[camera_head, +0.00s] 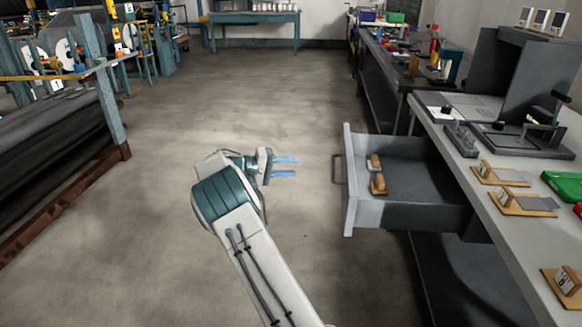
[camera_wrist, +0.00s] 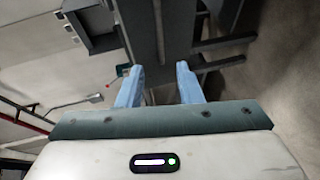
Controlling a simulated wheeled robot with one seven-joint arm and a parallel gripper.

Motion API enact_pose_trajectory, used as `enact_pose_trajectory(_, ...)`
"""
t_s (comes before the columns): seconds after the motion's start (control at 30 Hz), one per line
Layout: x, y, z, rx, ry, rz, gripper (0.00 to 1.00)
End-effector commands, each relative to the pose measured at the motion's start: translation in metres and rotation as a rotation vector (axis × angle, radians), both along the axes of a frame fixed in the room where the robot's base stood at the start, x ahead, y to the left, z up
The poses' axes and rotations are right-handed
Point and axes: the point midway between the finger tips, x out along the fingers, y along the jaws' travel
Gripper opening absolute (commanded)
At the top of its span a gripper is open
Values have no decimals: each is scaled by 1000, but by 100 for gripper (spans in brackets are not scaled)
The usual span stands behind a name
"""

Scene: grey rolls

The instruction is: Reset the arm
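My gripper (camera_head: 286,167) is at the end of my raised arm, over the open floor in the middle of the head view. Its two blue fingers point right, toward the open drawer, and stand apart with nothing between them. In the wrist view my gripper (camera_wrist: 158,85) also shows its two blue fingers spread and empty. The fingers touch nothing that I can see.
A grey drawer (camera_head: 349,190) stands pulled out from the right bench, with a wooden-based item (camera_head: 377,176) inside. Dark rolls (camera_head: 50,135) lie on a rack at left. The central floor (camera_head: 250,100) is clear.

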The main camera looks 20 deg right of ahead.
Motion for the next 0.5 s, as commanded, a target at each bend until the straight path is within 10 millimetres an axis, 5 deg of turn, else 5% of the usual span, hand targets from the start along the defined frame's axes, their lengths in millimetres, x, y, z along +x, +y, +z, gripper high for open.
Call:
enact_pose_trajectory(0.27, -1, -1, 3, 8, 0, -1, 32)
enact_pose_trajectory(0.5, -36, -14, 52, 189, 14, -34, 32)
